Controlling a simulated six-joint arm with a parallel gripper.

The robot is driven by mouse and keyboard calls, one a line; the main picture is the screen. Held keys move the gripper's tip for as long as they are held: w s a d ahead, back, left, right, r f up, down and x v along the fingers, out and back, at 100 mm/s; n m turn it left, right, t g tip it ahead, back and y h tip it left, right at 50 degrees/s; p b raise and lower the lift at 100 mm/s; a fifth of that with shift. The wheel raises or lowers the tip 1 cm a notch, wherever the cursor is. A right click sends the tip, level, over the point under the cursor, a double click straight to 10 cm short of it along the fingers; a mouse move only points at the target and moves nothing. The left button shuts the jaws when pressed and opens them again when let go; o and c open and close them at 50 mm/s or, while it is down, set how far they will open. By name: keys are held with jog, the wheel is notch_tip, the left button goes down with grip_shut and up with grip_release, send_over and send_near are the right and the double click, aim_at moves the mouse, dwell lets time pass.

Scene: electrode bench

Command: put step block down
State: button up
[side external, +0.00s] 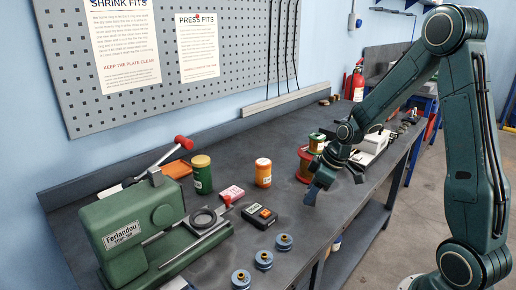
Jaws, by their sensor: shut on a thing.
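My gripper (326,170) hangs over the front right part of the bench, pointing down and to the left. The gripper's fingers are small and partly hidden here.
A green press (135,232) stands at the left. An orange jar (263,173), green jar (202,174), pink box (232,193) and black-orange box (260,216) stand mid-bench. Red and green spools (306,160) stand behind my gripper.

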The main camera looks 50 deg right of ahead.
jog(key=shift+f, duration=0.15)
jog(key=shift+f, duration=1.8)
jog(key=shift+f, duration=0.15)
jog(key=o, duration=1.2)
jog(key=shift+v, duration=6.15)
jog(key=shift+a, duration=0.2)
